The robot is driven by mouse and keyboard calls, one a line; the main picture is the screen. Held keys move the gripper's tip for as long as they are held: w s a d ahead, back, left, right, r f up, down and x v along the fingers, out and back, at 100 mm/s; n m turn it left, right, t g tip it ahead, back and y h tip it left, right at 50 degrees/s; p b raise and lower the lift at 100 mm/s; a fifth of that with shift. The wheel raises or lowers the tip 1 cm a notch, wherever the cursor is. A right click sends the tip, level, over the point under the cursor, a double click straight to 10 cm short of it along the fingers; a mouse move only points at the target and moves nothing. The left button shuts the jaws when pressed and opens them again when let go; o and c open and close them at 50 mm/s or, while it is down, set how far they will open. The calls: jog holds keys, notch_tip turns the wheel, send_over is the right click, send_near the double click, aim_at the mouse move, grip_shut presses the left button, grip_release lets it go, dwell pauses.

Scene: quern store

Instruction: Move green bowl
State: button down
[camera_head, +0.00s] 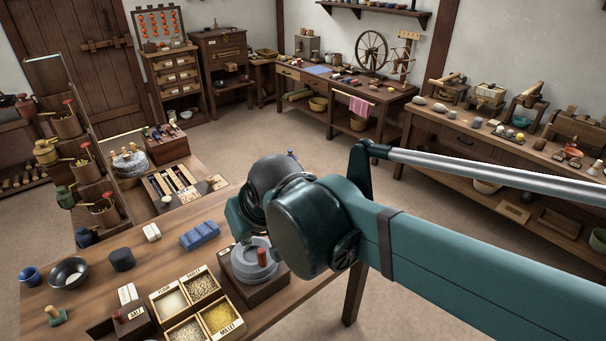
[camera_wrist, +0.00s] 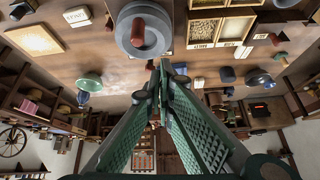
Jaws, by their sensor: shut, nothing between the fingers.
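A pale green bowl (camera_wrist: 88,82) shows in the wrist view on the wooden table, left of the quern, with a small dark blue object (camera_wrist: 83,97) by it. I cannot make out this bowl in the head view, where my arm covers part of the table. My gripper (camera_wrist: 160,68) is shut and empty, its green fingers meeting at the tips, to the right of the bowl and apart from it. In the head view its fingers are largely hidden behind the wrist.
The grey quern (camera_head: 252,258) with a red handle stands close to my wrist.

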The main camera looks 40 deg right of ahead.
jog(key=w+d+r+m+g+p, duration=0.2)
jog(key=w+d+m+p, duration=0.15)
jog(key=w+d, duration=0.8)
jog(key=w+d+r+m+g+p, duration=0.25)
jog(key=w+d+m, duration=0.25)
jog(key=w+d, duration=0.6)
jog(key=w+d+f+m+p, duration=0.1)
jog(key=w+d+f+m, duration=0.1)
jog(key=d+f, duration=0.3)
jog(key=w+d+f+m+g+p, duration=0.1)
jog(key=w+d+f, duration=0.4)
jog(key=d, duration=0.8)
jog(key=w+d+f+m+g+p, duration=0.1)
jog(key=w+d+f+m+p, duration=0.2)
jog(key=d+f, duration=0.4)
jog(key=shift+w+d+m, duration=0.55)
jog(key=shift+d+m, duration=0.35)
jog(key=shift+m, duration=0.15)
